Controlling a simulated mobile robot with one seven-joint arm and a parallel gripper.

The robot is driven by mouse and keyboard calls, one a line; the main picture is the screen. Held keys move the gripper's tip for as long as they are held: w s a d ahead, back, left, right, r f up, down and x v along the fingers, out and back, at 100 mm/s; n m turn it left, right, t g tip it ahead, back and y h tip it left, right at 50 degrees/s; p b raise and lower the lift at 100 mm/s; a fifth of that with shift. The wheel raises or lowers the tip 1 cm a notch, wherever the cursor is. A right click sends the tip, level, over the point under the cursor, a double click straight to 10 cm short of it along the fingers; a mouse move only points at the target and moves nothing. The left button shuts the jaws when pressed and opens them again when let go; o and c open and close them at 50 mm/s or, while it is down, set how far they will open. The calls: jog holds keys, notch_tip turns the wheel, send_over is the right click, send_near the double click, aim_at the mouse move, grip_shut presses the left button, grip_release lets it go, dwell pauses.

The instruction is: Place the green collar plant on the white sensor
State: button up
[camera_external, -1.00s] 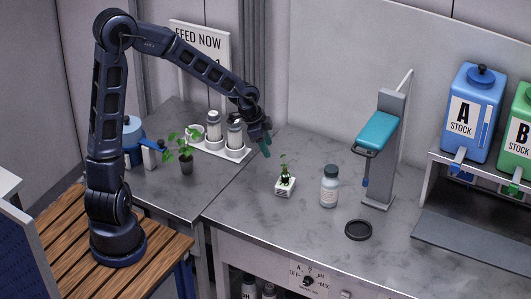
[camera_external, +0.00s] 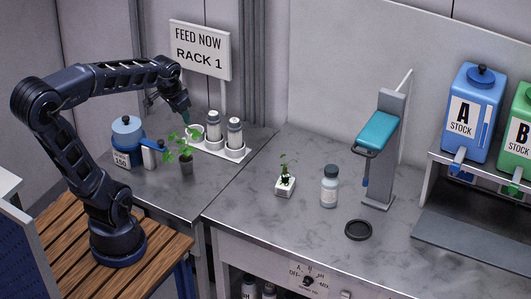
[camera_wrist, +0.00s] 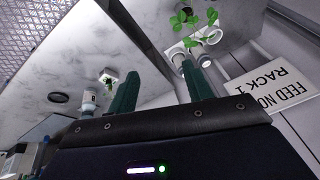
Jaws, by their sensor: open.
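A small green plant (camera_external: 285,167) stands upright on the small white block (camera_external: 287,190), which looks like the white sensor, on the grey bench. The same white block shows in the wrist view (camera_wrist: 106,78). A second leafy plant (camera_external: 187,160) in a dark pot stands on the left counter; its leaves show in the wrist view (camera_wrist: 185,20). Collar colours are too small to tell. My gripper (camera_external: 186,117) is raised over the left counter, near the white rack and away from the white block. In the wrist view its green fingers (camera_wrist: 160,88) are apart with nothing between them.
A white rack (camera_external: 222,153) with two capped bottles stands behind the potted plant, below a "RACK 1" sign (camera_external: 200,50). A blue-lidded device (camera_external: 127,140) is at left. A bottle (camera_external: 329,187), black ring (camera_external: 358,230) and teal-armed stand (camera_external: 378,133) are right of the block.

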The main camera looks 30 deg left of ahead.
jog(key=s+a+r+n, duration=0.2)
jog(key=s+a, duration=0.4)
jog(key=s, duration=0.3)
jog(key=shift+s+n+t+h, duration=0.2)
jog(key=shift+n+t+h, duration=0.1)
jog(key=shift+n, duration=0.5)
jog(key=shift+r, duration=0.1)
